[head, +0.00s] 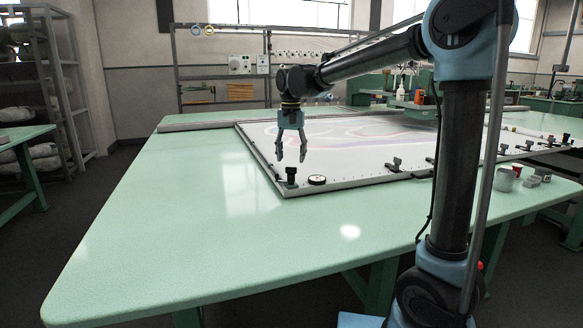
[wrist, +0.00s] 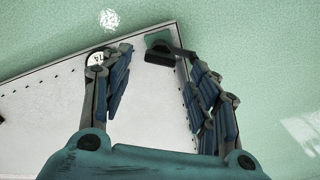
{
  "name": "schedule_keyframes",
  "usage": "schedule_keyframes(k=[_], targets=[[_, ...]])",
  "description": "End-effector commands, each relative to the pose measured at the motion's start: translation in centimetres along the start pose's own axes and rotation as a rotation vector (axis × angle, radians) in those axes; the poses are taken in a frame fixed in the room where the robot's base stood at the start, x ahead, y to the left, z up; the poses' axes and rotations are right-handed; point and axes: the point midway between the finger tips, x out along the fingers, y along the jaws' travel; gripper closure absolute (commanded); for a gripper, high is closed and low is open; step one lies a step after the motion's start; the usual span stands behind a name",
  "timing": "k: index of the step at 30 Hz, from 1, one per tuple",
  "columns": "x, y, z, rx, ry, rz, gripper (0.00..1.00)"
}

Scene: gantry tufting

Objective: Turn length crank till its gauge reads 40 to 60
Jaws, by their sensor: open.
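My gripper (head: 291,160) hangs open and empty, fingers down, above the near left corner of the white framed panel (head: 345,170). A small dark fitting with a black block on top (head: 291,176) stands at that corner, just below the fingers. In the wrist view this fitting (wrist: 160,52) lies between the spread fingertips (wrist: 155,62), apparently untouched. I cannot tell for certain that it is the length crank. A small round dial (head: 317,180) sits beside it on the frame. Its white face (wrist: 97,59) shows in the wrist view, partly behind a finger; its reading is too small to tell.
Small cups (head: 504,179) stand on the pale green table (head: 190,240) at the right. The table is clear left and in front. A rack with hanging equipment (head: 240,64) stands behind.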

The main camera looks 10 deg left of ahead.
Motion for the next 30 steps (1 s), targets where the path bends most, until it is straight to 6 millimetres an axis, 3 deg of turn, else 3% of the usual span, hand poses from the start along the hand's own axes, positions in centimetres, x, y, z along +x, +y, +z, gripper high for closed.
schedule_keyframes(k=[9,21,27,30], targets=[[3.8,0.0,0.0,0.0,0.0,0.0,0.45],[4.4,0.0,0.0,-0.001,0.0,0.0,0.45],[4.4,-0.1,0.0,-0.001,0.0,0.0,0.88],[4.4,-0.1,0.1,-0.002,0.0,0.0,0.89]])
